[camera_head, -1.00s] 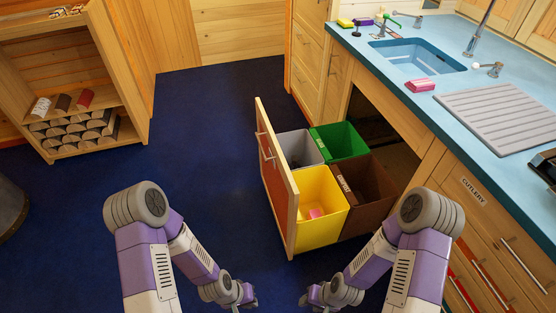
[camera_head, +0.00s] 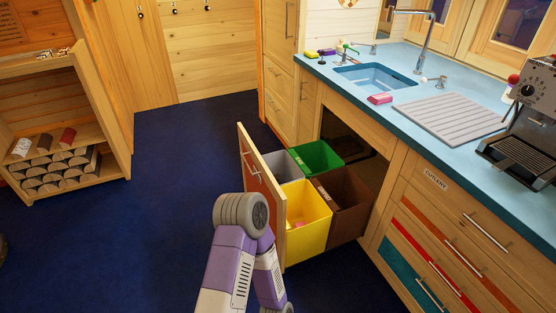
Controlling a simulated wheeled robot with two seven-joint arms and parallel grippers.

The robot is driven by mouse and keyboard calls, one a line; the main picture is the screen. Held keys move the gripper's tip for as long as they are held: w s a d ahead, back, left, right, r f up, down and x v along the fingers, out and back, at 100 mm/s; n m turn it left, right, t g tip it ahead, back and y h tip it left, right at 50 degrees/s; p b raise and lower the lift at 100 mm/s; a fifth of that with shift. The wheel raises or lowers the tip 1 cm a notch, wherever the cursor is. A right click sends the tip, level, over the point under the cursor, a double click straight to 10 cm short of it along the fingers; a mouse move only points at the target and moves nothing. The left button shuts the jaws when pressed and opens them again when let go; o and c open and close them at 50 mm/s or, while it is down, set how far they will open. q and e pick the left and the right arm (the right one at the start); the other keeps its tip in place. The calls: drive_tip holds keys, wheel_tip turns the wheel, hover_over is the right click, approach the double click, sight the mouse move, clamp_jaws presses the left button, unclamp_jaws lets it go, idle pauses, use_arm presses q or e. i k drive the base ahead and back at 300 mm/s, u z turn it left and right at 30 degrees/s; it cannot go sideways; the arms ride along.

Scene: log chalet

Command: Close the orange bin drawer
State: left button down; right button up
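The bin drawer stands pulled out from under the counter. Its orange front panel (camera_head: 262,180) with a metal handle (camera_head: 250,162) faces left. Behind the panel sit a grey bin (camera_head: 281,166), a green bin (camera_head: 316,157), a yellow bin (camera_head: 306,222) and a brown bin (camera_head: 345,197). A pink item lies in the yellow bin. One of my purple and white arms rises at the bottom middle, just in front of the drawer's near end. Its gripper is below the picture edge or hidden. The other arm and gripper are out of view.
The blue counter (camera_head: 430,130) with a sink (camera_head: 375,76) runs along the right, above more drawers (camera_head: 440,235). A coffee machine (camera_head: 527,140) stands on it. A wooden log shelf (camera_head: 65,130) is at left. Dark blue floor (camera_head: 180,180) left of the drawer is clear.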

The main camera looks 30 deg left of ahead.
sight(317, 189)
drive_tip(key=z, duration=0.2)
drive_tip(key=i, duration=0.9)
drive_tip(key=u, duration=0.25)
